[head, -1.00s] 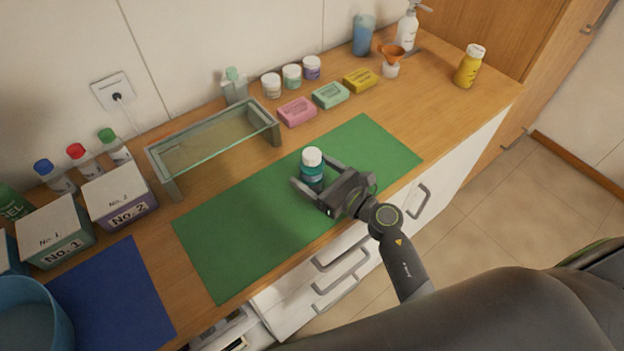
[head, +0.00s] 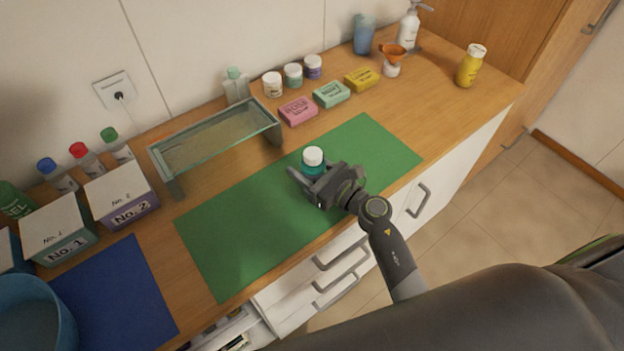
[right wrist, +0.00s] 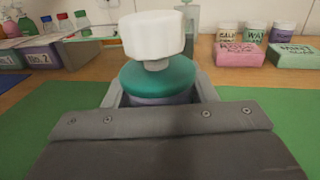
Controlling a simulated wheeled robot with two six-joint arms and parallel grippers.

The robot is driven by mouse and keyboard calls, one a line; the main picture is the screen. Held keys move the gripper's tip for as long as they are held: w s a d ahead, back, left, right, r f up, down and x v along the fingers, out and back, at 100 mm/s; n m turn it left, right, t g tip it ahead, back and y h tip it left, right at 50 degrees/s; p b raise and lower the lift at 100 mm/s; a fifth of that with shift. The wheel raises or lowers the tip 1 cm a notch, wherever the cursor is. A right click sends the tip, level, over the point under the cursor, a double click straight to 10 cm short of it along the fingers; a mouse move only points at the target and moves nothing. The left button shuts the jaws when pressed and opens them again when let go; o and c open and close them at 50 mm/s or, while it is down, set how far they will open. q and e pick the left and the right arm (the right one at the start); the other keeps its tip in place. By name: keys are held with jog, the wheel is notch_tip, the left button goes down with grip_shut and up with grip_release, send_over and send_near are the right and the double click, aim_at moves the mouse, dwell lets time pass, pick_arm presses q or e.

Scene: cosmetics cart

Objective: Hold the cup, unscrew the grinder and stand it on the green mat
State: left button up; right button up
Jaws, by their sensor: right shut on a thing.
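The grinder (head: 313,158) has a white knob on a thin stem above a teal domed body. It stands upright over the green mat (head: 250,225), and I cannot tell a gap beneath it. In the right wrist view the grinder (right wrist: 155,75) fills the upper middle. Below its teal part, a strip of the greyish-blue cup (right wrist: 160,100) shows between the fingers; most of the cup is hidden. My right gripper (head: 312,180) is shut on the cup, with one finger on each side. My left gripper is not in view.
A glass-topped rack (head: 275,133) stands behind the mat. Soap boxes (head: 298,111) and small jars line the back. Boxes No. 1 (head: 62,245) and No. 2 (head: 130,212) and a blue mat (head: 115,290) are left. The green mat is otherwise clear.

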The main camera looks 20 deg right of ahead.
notch_tip(320, 180, up, 10)
jog(key=p, duration=0.3)
dwell(0.3)
jog(key=o, duration=0.6)
jog(key=c, duration=0.8)
